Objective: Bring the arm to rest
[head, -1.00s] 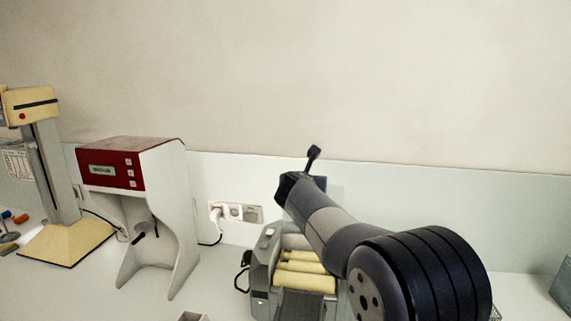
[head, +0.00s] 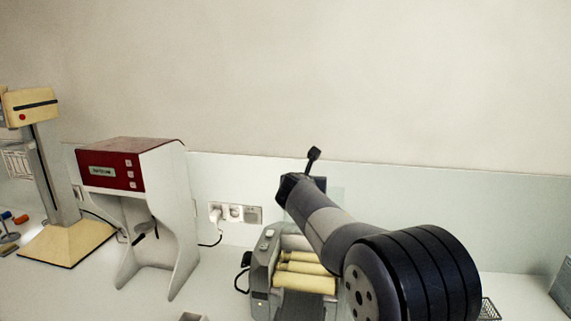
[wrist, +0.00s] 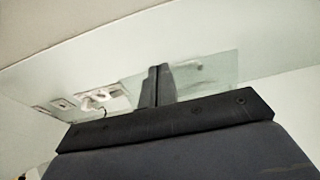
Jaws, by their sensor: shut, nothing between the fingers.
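In the wrist view my gripper (wrist: 157,84) shows its two dark fingers side by side, closed with nothing between them. Behind them is the pale wall panel, with a glassy greenish pane close to the fingers. In the head view my arm reaches from the lower right up and away over the bench, its far end in front of the wall panel. The fingers cannot be made out clearly there.
A grey machine with cream rollers (head: 305,283) stands just below my arm. A red-topped white machine (head: 112,170) and a cream stand device (head: 62,240) are to the left. A wall socket (head: 236,213) holds a plug. A wire basket (head: 489,310) is at right.

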